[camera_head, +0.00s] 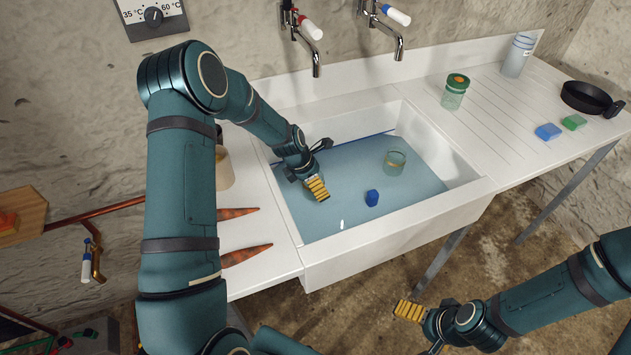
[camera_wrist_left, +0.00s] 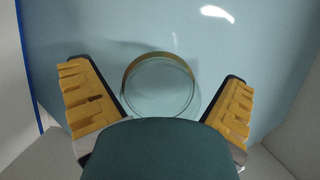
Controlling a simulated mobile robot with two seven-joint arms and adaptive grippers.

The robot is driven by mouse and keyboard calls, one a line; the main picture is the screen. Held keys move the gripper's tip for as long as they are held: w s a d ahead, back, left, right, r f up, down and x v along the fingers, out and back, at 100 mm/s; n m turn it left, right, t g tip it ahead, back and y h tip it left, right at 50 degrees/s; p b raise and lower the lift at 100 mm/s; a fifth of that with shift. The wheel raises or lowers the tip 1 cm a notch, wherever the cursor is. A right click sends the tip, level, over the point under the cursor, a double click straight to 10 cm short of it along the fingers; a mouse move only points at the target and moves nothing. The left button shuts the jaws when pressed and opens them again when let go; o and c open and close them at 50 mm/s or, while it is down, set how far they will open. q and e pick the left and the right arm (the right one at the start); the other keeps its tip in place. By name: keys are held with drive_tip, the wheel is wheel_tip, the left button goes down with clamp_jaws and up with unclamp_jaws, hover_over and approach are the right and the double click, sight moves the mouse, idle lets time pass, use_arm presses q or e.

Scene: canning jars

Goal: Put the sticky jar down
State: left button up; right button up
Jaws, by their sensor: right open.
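An open glass jar (camera_head: 395,162) sits in the water of the white sink (camera_head: 446,213), toward its right side. My left gripper (camera_head: 321,168) is over the left part of the sink, open and apart from that jar. In the left wrist view a round glass jar (camera_wrist_left: 160,85) shows beyond the two spread fingers, with gaps on both sides. Another glass jar with an orange and green lid (camera_head: 455,91) stands on the drainboard. I cannot tell which jar is sticky. My right gripper (camera_head: 426,328) is open and empty in front of the sink, over the floor.
A blue block (camera_head: 372,198) is in the sink. The drainboard (camera_head: 505,110) holds stacked cups (camera_head: 518,55), a black pan (camera_head: 587,98), and blue (camera_head: 548,132) and green (camera_head: 574,122) sponges. Two taps (camera_head: 316,60) (camera_head: 398,45) overhang the sink. Pointed reddish-brown items (camera_head: 245,255) lie left of it.

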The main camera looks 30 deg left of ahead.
use_arm(q)
drive_tip(key=shift+r, duration=0.1)
drive_tip(key=p+v, duration=0.2)
drive_tip(key=v, duration=1)
